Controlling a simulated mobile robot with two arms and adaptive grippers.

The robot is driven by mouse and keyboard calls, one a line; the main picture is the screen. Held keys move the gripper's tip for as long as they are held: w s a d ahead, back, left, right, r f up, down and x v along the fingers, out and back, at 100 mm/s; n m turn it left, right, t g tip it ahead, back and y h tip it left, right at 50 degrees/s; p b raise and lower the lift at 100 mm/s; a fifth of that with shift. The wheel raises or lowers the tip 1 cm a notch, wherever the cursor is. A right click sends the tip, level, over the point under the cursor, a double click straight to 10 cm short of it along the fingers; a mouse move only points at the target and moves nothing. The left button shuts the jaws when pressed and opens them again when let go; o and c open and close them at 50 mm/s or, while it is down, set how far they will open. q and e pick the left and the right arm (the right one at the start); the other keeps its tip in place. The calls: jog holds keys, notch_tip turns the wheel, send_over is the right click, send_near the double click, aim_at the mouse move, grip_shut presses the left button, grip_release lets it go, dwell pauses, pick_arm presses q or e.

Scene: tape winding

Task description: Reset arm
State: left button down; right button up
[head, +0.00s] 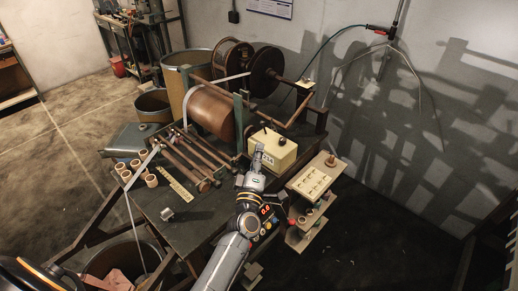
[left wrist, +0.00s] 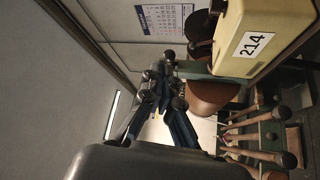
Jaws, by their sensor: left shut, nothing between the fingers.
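My left gripper (head: 258,152) reaches up from the bottom middle of the head view, just in front of the cream control box (head: 280,153). Its fingers are closed together with nothing between them. In the left wrist view the closed dark fingers (left wrist: 160,80) point up, and the control box (left wrist: 235,48) with a "214" label is at the upper right, apart from them. Whether the gripper touches the box cannot be told from the head view. My right gripper is not in view.
A winding machine with a large brown drum (head: 212,108) and dark reels (head: 265,72) stands on the table (head: 185,235). Several tape rolls (head: 142,156) lie at its left. A bin (head: 95,262) stands at the lower left.

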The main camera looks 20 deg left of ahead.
pick_arm(q)
jog(key=s+d+f+m+g+h+b, duration=0.25)
jog(key=s+f+m, duration=0.2)
jog(key=f, duration=0.95)
jog(key=s+d+f+m+g+h+b, duration=0.1)
jog(key=s+d+f+m+g+b, duration=0.15)
jog(key=s+f, duration=0.75)
jog(key=s+d+f+m+g+h+b, duration=0.15)
jog(key=f+m+g, duration=0.3)
jog(key=f, duration=1.45)
jog(key=s+a+f+m+g+b, duration=0.2)
jog(key=s+f+m+g+b, duration=0.25)
jog(key=s+f, duration=1.3)
jog(key=s+a+f+m+g, duration=0.1)
jog(key=s+a+f+g, duration=0.1)
jog(key=s, duration=0.8)
jog(key=s+a+f+m+g+b, duration=0.1)
jog(key=s+a+f+m+g, duration=0.1)
jog(key=s, duration=0.8)
notch_tip(320, 180, down, 2)
jog(key=shift+a+f+g, duration=0.2)
jog(key=shift+f+g, duration=0.05)
jog(key=shift+g, duration=0.25)
jog(key=shift+w, duration=0.1)
